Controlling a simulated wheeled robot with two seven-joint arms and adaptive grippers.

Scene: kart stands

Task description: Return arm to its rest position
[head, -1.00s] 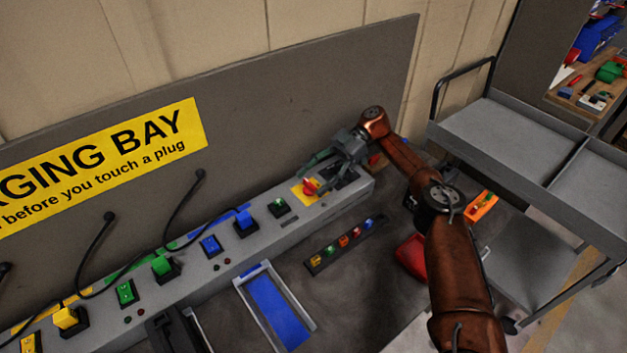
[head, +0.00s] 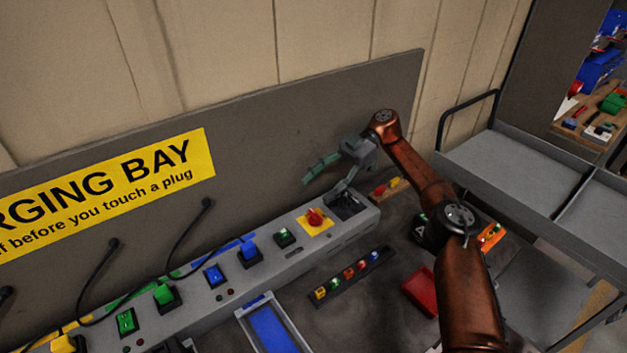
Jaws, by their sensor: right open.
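My right arm (head: 420,175) comes in from the lower right, bent at its elbow. Its right gripper (head: 322,180) is open and empty, with its fingers apart above the right end of the grey charging strip (head: 290,258). A red rotary switch on a yellow plate (head: 315,220) sits on the strip below the fingers, clear of them. My left gripper is not in view.
Blue (head: 249,250) and green (head: 163,293) plugs stand in the strip, with black cables behind. A rack of small coloured pieces (head: 348,273), a blue-bottomed tray (head: 272,330) and a red box (head: 421,290) lie in front. A grey cart (head: 510,170) stands at right.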

